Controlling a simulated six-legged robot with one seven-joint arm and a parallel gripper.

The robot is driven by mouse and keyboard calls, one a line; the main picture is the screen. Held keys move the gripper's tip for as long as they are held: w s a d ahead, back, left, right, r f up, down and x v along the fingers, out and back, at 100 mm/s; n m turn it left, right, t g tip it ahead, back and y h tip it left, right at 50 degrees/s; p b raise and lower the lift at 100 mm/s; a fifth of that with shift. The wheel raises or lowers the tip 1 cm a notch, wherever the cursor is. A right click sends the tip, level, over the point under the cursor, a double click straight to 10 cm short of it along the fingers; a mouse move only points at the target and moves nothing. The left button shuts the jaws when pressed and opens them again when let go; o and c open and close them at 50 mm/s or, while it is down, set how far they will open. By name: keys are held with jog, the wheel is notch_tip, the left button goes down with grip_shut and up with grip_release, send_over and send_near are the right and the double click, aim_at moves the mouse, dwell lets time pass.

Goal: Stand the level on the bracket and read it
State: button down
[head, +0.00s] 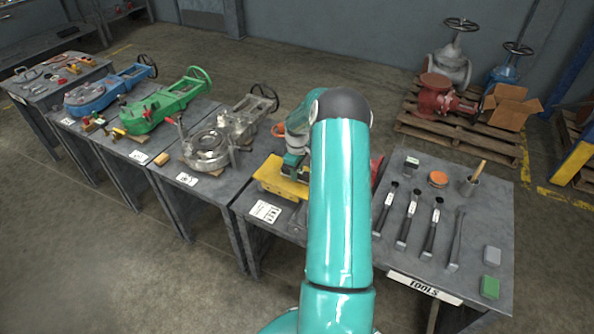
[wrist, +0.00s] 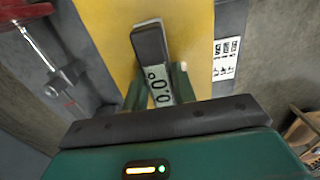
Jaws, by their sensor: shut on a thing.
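The level (wrist: 150,45) is a dark bar with a pale display that reads 0.0° in the wrist view. My gripper (wrist: 158,88) is shut on it, with a green finger on each side of the display. The yellow bracket (wrist: 98,20) lies directly beneath the level. In the head view the bracket (head: 270,181) is on the middle bench, and my arm hides part of it and most of the gripper. The level seems to be on or just above the bracket's top; contact cannot be made out.
A printed card (head: 265,211) lies before the bracket. Benches with valve bodies, including a green one (head: 155,105), stand at left.

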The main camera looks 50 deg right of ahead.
jog(key=c, duration=1.1)
grip_release()
jog(key=shift+f, duration=0.1)
jog(key=shift+o, duration=0.2)
notch_tip(320, 180, up, 14)
